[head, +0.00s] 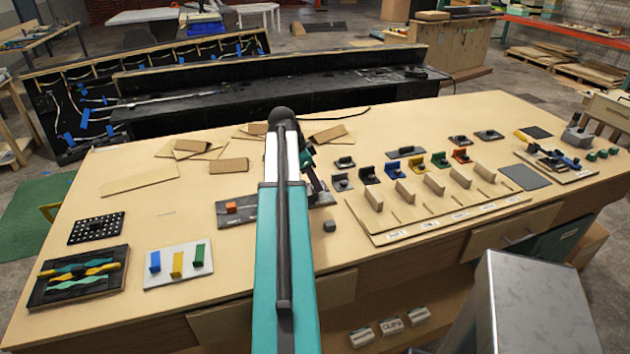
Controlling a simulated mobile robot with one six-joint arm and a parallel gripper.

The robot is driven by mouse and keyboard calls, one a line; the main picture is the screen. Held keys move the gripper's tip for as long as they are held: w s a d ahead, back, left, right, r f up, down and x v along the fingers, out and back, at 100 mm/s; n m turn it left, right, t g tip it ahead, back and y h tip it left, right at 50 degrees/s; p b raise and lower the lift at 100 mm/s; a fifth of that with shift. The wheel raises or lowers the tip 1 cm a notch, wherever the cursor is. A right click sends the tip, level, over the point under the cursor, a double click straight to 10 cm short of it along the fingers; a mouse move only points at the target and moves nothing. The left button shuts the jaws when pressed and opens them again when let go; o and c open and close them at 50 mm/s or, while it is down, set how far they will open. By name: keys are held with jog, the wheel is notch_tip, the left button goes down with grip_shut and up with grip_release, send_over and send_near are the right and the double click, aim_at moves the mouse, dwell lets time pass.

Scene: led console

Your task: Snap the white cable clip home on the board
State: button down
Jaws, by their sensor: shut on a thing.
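My gripper (318,189) is small and dark, partly hidden by my own teal and white arm. It points down over the right part of a dark grey board (262,216) on the wooden bench. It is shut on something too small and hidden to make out. I cannot pick out the white cable clip anywhere in the head view. The board carries an orange block (231,208) at its left end. My arm hides the middle of the board. I cannot tell whether the gripper or what it holds touches the board.
A small dark cube (330,226) lies just in front of the board. A wooden rack with upright dividers (433,183) and several coloured clips stand to the right. A white plate with coloured blocks (178,265) and dark trays lie left. Brown cardboard pieces (228,165) lie behind.

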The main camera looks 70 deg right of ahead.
jog(key=shift+f, duration=0.5)
dwell(1.1)
jog(key=c, duration=1.6)
grip_release()
jog(key=shift+o, duration=0.2)
jog(key=shift+r, duration=0.1)
jog(key=b+v, duration=0.3)
jog(key=v, duration=1)
jog(key=shift+a+r+b, duration=0.15)
jog(key=shift+r+b, duration=0.1)
jog(key=shift+b, duration=0.05)
jog(key=shift+w, duration=0.1)
